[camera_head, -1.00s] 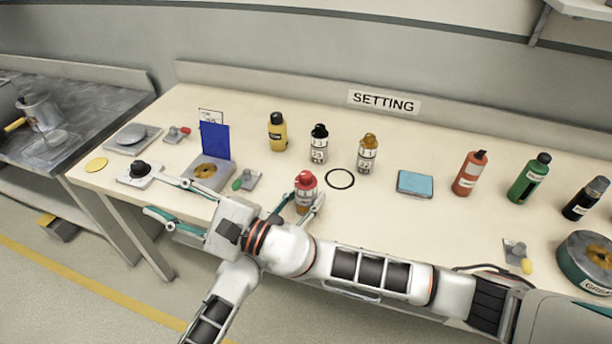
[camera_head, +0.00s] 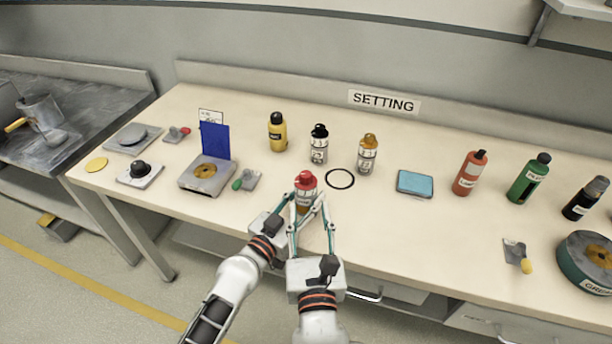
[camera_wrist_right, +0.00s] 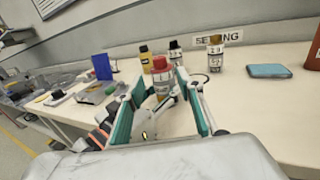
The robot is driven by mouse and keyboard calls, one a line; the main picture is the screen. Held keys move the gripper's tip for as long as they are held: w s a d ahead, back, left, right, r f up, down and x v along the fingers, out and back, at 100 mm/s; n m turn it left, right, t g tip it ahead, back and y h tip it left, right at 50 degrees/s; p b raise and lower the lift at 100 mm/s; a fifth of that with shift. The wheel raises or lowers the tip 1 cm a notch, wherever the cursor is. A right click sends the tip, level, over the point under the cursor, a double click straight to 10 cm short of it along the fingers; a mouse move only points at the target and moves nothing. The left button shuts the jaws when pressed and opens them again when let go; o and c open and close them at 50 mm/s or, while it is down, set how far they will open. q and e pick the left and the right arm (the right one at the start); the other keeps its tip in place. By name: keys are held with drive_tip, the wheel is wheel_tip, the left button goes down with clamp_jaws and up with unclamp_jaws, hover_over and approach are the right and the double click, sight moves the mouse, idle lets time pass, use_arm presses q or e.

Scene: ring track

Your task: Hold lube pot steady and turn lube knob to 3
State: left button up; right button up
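The pot with a red knob on top (camera_head: 306,180) stands upright near the table's front edge; I take it for the lube pot. It also shows in the right wrist view (camera_wrist_right: 161,66).
A black-knobbed pot (camera_head: 319,146), an orange-knobbed pot (camera_head: 367,155) and a yellow bottle (camera_head: 277,133) stand behind. A black ring (camera_head: 340,179) lies close by on the right. A green-knobbed fixture (camera_head: 247,180) is to the left. The "SETTING" sign (camera_head: 384,102) is at the back.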

sight(306, 181)
drive_tip(key=w, duration=1.1)
drive_tip(key=shift+w+a, duration=0.3)
drive_tip(key=shift+a, duration=0.1)
clamp_jaws()
